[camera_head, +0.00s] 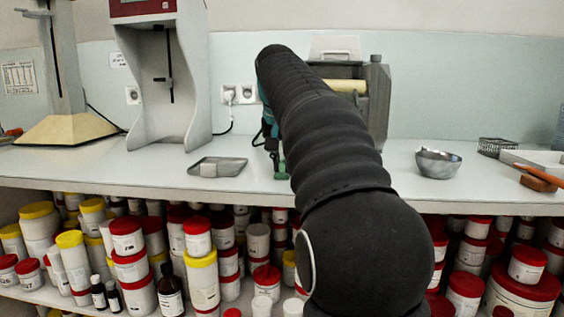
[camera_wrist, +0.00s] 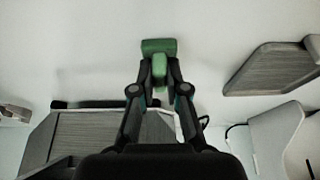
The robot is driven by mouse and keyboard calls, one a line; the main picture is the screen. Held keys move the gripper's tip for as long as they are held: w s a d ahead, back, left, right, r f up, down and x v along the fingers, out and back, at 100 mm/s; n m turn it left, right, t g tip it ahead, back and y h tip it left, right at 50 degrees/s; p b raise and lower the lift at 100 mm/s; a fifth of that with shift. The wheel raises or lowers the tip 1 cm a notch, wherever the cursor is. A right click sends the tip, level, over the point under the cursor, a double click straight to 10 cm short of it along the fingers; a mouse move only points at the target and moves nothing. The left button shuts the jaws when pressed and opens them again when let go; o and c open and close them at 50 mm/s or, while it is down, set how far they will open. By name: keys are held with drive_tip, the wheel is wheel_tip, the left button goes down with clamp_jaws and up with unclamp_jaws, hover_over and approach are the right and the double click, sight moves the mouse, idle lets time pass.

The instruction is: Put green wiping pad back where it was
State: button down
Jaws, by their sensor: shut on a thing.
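The green wiping pad (camera_wrist: 158,46) is held between the fingertips of my gripper (camera_wrist: 159,72) in the wrist view. My gripper is shut on it, with part of the green showing between the fingers and a wider block beyond the tips. In the head view, my arm hides most of my gripper; a bit of the green pad (camera_head: 280,164) shows left of the arm, low over the front part of the white counter (camera_head: 340,188). I cannot tell whether the pad touches the counter.
A shallow metal tray (camera_head: 217,167) lies left of my gripper; it also shows in the wrist view (camera_wrist: 270,70). A grey roller machine (camera_head: 376,95) stands behind my arm. A metal bowl (camera_head: 438,164), wire basket (camera_head: 497,146) and wooden-backed brush (camera_head: 536,180) are right. Jars fill the shelf below.

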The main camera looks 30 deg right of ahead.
drive_tip(key=c, duration=1.2)
unclamp_jaws()
drive_tip(key=shift+f, duration=0.1)
drive_tip(key=shift+p+v, duration=1.5)
drive_tip(key=shift+v, duration=4.65)
drive_tip(key=s+a+f+n, duration=0.2)
drive_tip(key=s+a+f, duration=0.2)
drive_tip(key=s+f, duration=0.4)
drive_tip(key=s+a+f+n+t+y, duration=0.1)
drive_tip(key=s+a+f, duration=0.4)
drive_tip(key=f, duration=0.9)
drive_tip(key=s+a+f+n+t+y, duration=0.1)
drive_tip(key=s+a+f+n, duration=0.2)
drive_tip(key=s+f, duration=0.8)
drive_tip(key=shift+a+f+n, duration=0.2)
drive_tip(key=shift+a+n, duration=0.2)
drive_tip(key=shift+a, duration=0.6)
